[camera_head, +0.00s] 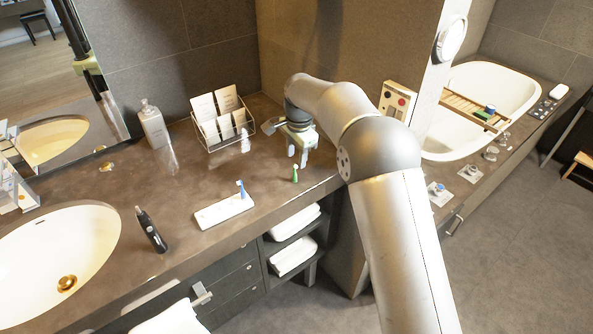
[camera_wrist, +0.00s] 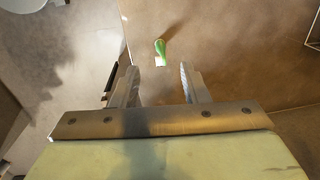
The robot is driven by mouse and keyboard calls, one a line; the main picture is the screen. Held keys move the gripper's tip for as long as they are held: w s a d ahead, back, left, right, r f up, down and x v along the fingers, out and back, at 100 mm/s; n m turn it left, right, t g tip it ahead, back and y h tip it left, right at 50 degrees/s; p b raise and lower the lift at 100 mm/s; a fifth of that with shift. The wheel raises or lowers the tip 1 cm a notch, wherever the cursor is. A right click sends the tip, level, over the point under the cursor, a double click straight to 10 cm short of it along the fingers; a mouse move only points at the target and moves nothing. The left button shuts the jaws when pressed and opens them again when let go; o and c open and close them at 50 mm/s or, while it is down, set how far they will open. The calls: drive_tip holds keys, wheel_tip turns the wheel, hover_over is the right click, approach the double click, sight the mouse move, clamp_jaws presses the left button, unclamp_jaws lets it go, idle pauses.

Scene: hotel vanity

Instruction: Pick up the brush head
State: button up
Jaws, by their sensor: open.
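A small green brush head (camera_head: 295,173) stands on the brown counter near its front edge. In the wrist view the green brush head (camera_wrist: 160,47) lies just beyond the fingertips, roughly centred between them, with a pale end towards me. My gripper (camera_head: 298,156) is open and empty, pointing down just behind the green brush head in the head view. Its two fingers also show in the wrist view (camera_wrist: 159,82), apart with bare counter between them. A blue brush head (camera_head: 240,188) stands on a white tray (camera_head: 222,212) to the left.
A wire rack of cards (camera_head: 222,124) and a soap bottle (camera_head: 152,124) stand towards the back wall. The counter's front edge is close to the green brush head. The counter between rack and tray is mostly clear.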

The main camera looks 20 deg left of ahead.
sight(295, 176)
drive_tip(key=f+p, duration=0.1)
drive_tip(key=f, duration=0.4)
drive_tip(key=f+p, duration=0.1)
drive_tip(key=f, duration=0.2)
drive_tip(key=shift+w+a+f+p, duration=0.2)
drive_tip(key=shift+w+a+p, duration=0.05)
drive_tip(key=shift+w+p, duration=0.1)
clamp_jaws()
